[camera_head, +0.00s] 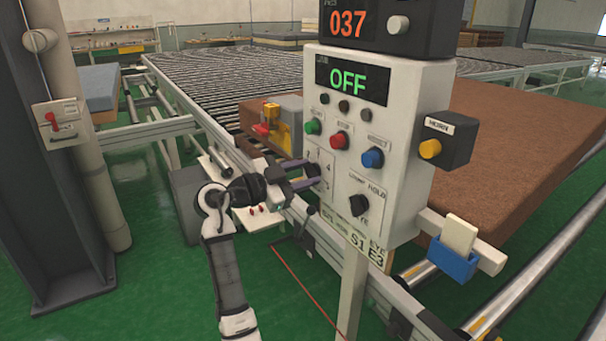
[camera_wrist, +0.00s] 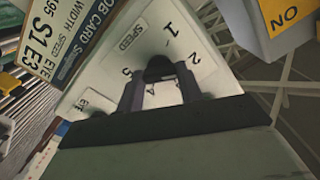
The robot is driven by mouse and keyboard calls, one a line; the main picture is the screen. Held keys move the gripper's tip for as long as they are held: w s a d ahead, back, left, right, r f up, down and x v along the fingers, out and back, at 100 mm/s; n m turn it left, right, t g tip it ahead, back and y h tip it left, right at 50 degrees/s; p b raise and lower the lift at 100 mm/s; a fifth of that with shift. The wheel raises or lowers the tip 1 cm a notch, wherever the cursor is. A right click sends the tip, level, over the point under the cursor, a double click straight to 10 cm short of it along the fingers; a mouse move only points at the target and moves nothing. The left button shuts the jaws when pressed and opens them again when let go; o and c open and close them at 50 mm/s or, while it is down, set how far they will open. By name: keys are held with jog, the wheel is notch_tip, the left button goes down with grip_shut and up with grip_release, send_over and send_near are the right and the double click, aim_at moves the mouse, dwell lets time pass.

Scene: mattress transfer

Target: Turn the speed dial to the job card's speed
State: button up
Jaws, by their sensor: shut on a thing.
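The white control panel (camera_head: 395,130) stands in the middle of the head view. Its black speed dial (camera_head: 314,171) is at the left of the panel, with numbers around it. My gripper (camera_head: 306,174) reaches in from the left and is shut on this dial. In the wrist view the fingers (camera_wrist: 158,78) sit on both sides of the dial (camera_wrist: 158,66); 1, 2, 4 and 5 are readable around it. I cannot tell which number its pointer marks. The job card (camera_head: 368,248) below reads S1 E3; it also shows in the wrist view (camera_wrist: 60,38).
The panel display (camera_head: 350,80) reads OFF, and the counter (camera_head: 349,24) above reads 037. Green (camera_head: 312,127), red (camera_head: 339,140) and blue (camera_head: 372,157) buttons are above the dial. The eye knob (camera_head: 359,207) is to its right. A brown mattress (camera_head: 500,150) lies behind the panel.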

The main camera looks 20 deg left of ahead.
jog(key=shift+n, duration=0.3)
jog(key=n, duration=0.5)
jog(key=n+p, duration=0.1)
jog(key=n, duration=0.5)
jog(key=shift+p, duration=0.4)
jog(key=shift+n, duration=0.3)
jog(key=o, duration=1)
jog(key=shift+a, duration=0.1)
jog(key=b+v, duration=0.4)
jog(key=v, duration=0.9)
jog(key=shift+s+a, duration=0.2)
jog(key=shift+s, duration=0.1)
